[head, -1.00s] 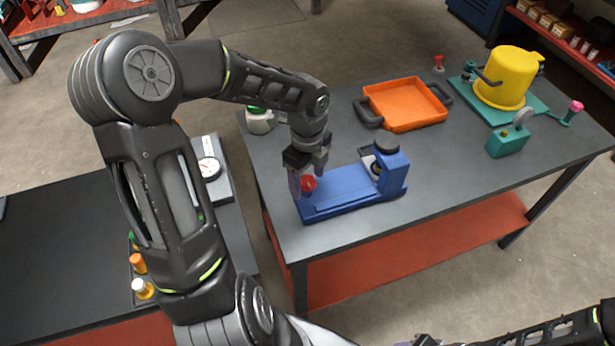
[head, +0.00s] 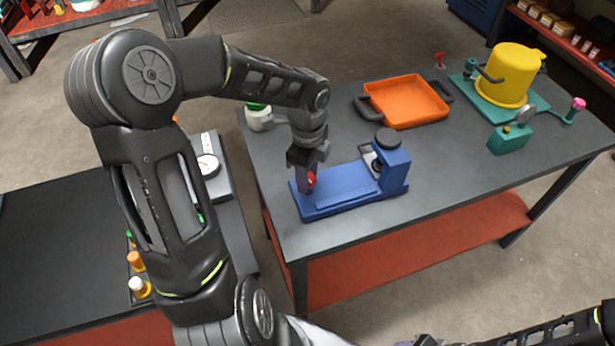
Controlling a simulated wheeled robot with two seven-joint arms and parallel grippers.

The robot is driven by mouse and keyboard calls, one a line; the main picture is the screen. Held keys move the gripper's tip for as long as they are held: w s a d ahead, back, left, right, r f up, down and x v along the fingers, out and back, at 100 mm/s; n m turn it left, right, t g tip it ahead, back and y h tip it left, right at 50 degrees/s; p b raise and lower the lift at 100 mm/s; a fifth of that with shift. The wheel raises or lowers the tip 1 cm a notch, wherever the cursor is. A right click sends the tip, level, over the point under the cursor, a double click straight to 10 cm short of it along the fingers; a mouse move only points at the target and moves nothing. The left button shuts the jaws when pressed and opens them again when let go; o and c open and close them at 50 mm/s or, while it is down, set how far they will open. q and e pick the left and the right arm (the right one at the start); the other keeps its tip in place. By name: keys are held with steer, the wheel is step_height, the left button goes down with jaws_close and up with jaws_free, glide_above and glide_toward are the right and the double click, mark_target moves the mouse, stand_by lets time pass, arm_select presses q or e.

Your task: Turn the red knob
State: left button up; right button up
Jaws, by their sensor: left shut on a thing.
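The red knob (head: 312,179) is on the left end of a blue fixture (head: 345,190) near the table's front left. The fixture has a flat base and an upright block with a dark round top on its right end. My left gripper (head: 308,183) points down over the knob and is shut on it. Its fingers hide most of the knob, and only a small red part shows. My right arm shows only at the bottom right corner, and its gripper is not clearly visible.
An orange tray (head: 403,122) with dark handles lies behind the fixture. A yellow bucket (head: 510,75) stands on a teal base at the back right, near a teal box (head: 509,139). A green-capped jar (head: 258,117) stands left of my gripper. The table's front right is clear.

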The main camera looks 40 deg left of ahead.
arm_select(q)
steer(key=n+b, duration=0.3)
steer(key=n, duration=0.5)
steer(key=shift+f+b, duration=0.2)
steer(key=shift+b, duration=0.15)
steer(key=n, duration=0.3)
steer(key=shift+r+b, duration=0.15)
steer(key=shift+b, duration=0.25)
steer(key=shift+r+n, duration=0.1)
steer(key=shift+n, duration=0.3)
steer(key=o, duration=1.2)
